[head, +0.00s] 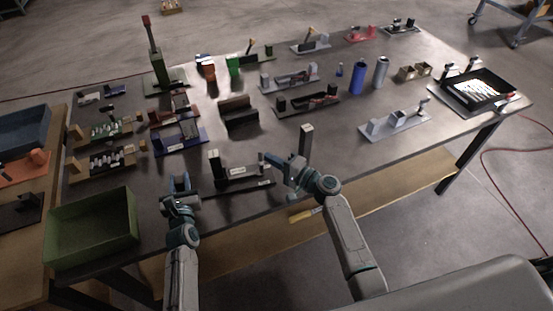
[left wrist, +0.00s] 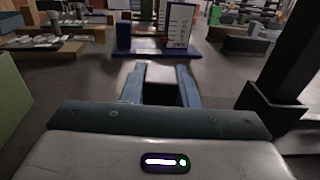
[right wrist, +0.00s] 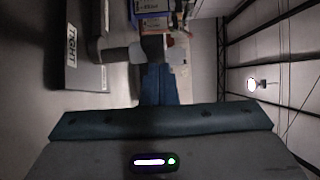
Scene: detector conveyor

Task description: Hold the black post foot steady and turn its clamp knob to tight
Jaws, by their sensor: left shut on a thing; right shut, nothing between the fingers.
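The black post foot (head: 215,165) stands near the table's front edge and also shows at the right of the left wrist view (left wrist: 275,105). A pale-labelled body extends right of it. My left gripper (head: 178,183) is just left of the post, its fingers (left wrist: 160,85) closed on a dark thing; which part it is I cannot tell. My right gripper (head: 268,163) is shut and empty at the body's right end. In the right wrist view its closed fingers (right wrist: 160,85) are beside a grey knob-like cylinder (right wrist: 118,54), near a plate marked TIGHT (right wrist: 72,45).
A green bin (head: 92,228) is at the front left. A tall post (head: 306,142) stands just behind my right gripper. A blue stand (head: 180,138) is behind my left gripper. Several fixtures fill the back of the table. The front right of the table is clearer.

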